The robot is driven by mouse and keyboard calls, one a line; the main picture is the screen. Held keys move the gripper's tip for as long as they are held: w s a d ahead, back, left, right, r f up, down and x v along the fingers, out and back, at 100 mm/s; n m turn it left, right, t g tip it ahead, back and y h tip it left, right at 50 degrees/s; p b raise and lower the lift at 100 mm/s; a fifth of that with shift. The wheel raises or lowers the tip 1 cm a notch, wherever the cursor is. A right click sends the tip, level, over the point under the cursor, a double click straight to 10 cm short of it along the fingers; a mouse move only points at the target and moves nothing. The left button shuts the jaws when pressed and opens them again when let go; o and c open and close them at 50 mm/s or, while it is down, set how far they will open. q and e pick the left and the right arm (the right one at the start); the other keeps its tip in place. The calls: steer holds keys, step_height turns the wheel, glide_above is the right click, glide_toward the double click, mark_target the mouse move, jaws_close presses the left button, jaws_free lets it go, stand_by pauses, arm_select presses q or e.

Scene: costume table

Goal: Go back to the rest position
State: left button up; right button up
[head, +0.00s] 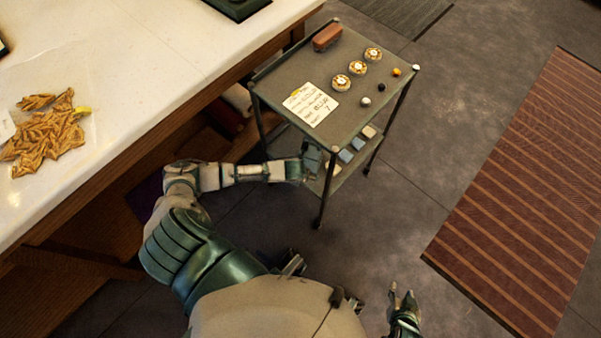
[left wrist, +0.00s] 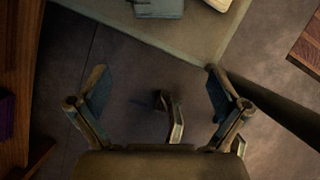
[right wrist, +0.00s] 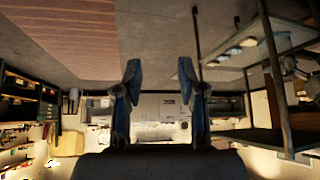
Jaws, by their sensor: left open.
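My left arm reaches forward beside the cart (head: 262,88). My left gripper (head: 312,160) is at the near side of the cart, around lower shelf height, partly hidden by the cart. In the left wrist view, my left gripper (left wrist: 155,92) has its fingers spread, with bare floor between them and the shelf edge ahead. My right gripper (head: 402,293) is low at the bottom of the head view, over the floor and apart from the cart. In the right wrist view, my right gripper (right wrist: 159,72) has a clear gap between its fingers and holds nothing.
The cart top carries a brown brush (head: 327,36), a written note (head: 311,104), round ornaments (head: 340,83) and small knobs. Its lower shelf holds blue-grey pieces (head: 346,155). A white-topped table (head: 130,60) is at left. A striped rug (head: 530,190) lies right; floor between is clear.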

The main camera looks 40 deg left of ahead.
arm_select(q)
steer(key=shift+a, duration=0.2)
arm_select(e)
steer(key=shift+a, duration=0.2)
arm_select(q)
steer(key=shift+a+f, duration=0.15)
steer(key=shift+a, duration=0.05)
arm_select(e)
steer(key=shift+w+a, duration=0.1)
steer(key=shift+a, duration=0.15)
